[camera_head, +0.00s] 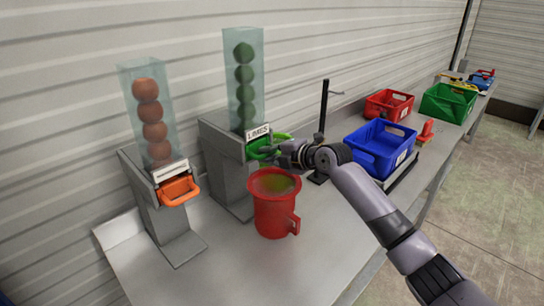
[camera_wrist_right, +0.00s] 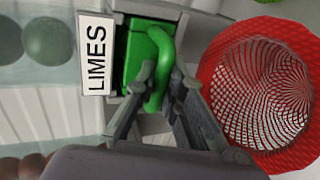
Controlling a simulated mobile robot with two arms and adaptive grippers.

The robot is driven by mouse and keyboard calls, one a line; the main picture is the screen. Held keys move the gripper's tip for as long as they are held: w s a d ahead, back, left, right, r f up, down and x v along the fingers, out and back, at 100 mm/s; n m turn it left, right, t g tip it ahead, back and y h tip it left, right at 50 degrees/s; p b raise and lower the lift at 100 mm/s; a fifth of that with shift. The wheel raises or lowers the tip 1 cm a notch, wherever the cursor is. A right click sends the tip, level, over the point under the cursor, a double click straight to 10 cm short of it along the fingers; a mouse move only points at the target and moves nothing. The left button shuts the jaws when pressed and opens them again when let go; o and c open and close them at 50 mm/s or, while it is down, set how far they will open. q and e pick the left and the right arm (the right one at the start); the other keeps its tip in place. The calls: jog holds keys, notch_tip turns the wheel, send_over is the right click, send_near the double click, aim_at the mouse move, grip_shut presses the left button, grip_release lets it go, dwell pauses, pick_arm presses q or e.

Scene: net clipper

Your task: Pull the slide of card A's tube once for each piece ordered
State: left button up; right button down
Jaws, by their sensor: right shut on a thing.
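A clear tube (camera_head: 245,80) with several green limes stands on a grey dispenser labelled LIMES. Its green slide (camera_head: 258,153) has a loop handle, which also shows in the wrist view (camera_wrist_right: 160,50). My right gripper (camera_head: 283,149) is shut on this handle; its fingers (camera_wrist_right: 165,88) close around it in the wrist view. A second clear tube (camera_head: 147,100) with several orange-brown fruits stands on the left dispenser, with an orange slide (camera_head: 180,191). I cannot see which tube is card A's. My left gripper is out of view.
A red mug-like holder (camera_head: 275,212) stands just below the lime slide; a red-and-white net pattern lines its opening in the wrist view (camera_wrist_right: 262,95). Blue (camera_head: 375,160), red (camera_head: 390,108) and green (camera_head: 440,110) crates stand farther right. A black post (camera_head: 323,110) stands behind my gripper.

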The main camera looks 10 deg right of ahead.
jog(key=s+d+p, duration=0.1)
jog(key=s+d, duration=0.5)
jog(key=s, duration=0.3)
dwell(0.8)
jog(key=shift+w+a, duration=0.1)
jog(key=shift+w, duration=0.1)
dwell(0.3)
jog(key=shift+w+a+b, duration=0.5)
jog(key=shift+w+a, duration=0.45)
jog(key=shift+w, duration=0.5)
jog(key=shift+w+a+b, duration=0.5)
jog(key=shift+w+a, duration=0.4)
jog(key=shift+w, duration=0.5)
jog(key=shift+w+a+b, duration=0.5)
jog(key=shift+w+a, duration=0.45)
jog(key=shift+w, duration=0.5)
jog(key=shift+s, duration=0.1)
